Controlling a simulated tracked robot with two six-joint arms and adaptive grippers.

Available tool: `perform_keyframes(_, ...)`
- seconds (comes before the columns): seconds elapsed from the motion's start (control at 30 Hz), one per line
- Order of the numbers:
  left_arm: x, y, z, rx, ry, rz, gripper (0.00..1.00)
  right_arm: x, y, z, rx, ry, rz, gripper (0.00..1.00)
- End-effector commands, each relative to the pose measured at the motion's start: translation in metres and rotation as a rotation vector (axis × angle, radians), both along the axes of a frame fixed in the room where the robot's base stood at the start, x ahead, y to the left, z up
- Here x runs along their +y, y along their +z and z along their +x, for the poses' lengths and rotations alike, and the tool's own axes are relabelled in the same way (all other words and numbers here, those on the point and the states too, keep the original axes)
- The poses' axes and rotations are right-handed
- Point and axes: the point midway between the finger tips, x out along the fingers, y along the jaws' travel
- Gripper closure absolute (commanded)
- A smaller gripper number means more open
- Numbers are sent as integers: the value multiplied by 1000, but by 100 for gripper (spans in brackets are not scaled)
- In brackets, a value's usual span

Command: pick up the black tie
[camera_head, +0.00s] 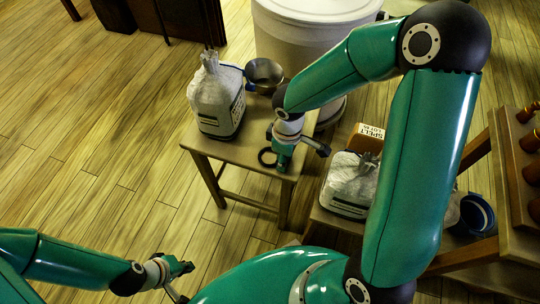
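The black tie looks like a small dark loop (261,161) lying on the front part of the small wooden table (240,152). My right gripper (284,160) points down over the table's front right part, just right of the loop. I cannot tell whether it touches the loop, and its fingertips are too small and overlapped to show their gap. My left gripper (184,271) is low at the bottom left, well away from the table, over the floor. Its finger opening is also unclear.
A tied white sack (215,98) and a metal pan (264,73) stand on the table behind the loop. Another sack (349,183) and a lettered box (368,138) are to the right. A large pale drum (310,45) stands behind. The left floor is clear.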

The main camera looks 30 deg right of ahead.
Motion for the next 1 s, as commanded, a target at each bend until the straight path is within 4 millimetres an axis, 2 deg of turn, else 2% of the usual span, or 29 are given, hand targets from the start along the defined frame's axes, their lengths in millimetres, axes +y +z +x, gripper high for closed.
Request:
perform_keyframes(0.37, 0, 1, 0, 0, 0, 0, 100, 0, 1, 0, 0, 0, 0, 82)
perform_keyframes(0.57, 0, 5, 0, 0, 0, 0, 100, 0, 12, 0, -2, -1, -1, 82)
perform_keyframes(0.77, 0, 15, 0, 0, 0, 0, 100, 0, 42, 1, -6, 0, 0, 82)
perform_keyframes(1.0, 0, 33, 0, 0, 0, 0, 100, 0, 104, 2, -9, -1, 0, 82)
